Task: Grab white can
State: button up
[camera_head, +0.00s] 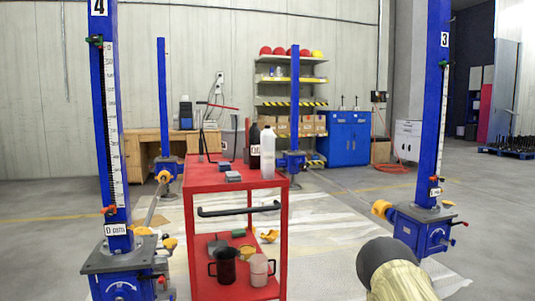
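A white, slightly see-through can with a handle (259,269) stands on the lower shelf of a red cart (213,182), at the shelf's front right. A similar black can (224,266) stands to its left. A tall white bottle (268,152) stands on the cart's top, with a dark bottle just behind it. Only a rounded piece of my arm shows at the lower right, apart from the cart. My gripper and its fingers are not in view.
Blue screw jack columns stand at the left (106,110) and right (433,110), with wide bases. The cart's black handle (238,211) crosses above the lower shelf's front. The floor between the cart and right jack is mostly clear. Shelving (275,99) and a blue cabinet (346,138) stand behind.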

aim_at(268, 136)
jog(key=u, duration=1.4)
jog(key=i, duration=1.45)
jog(key=z, duration=1.6)
jog(key=i, duration=0.5)
jog(key=u, duration=0.05)
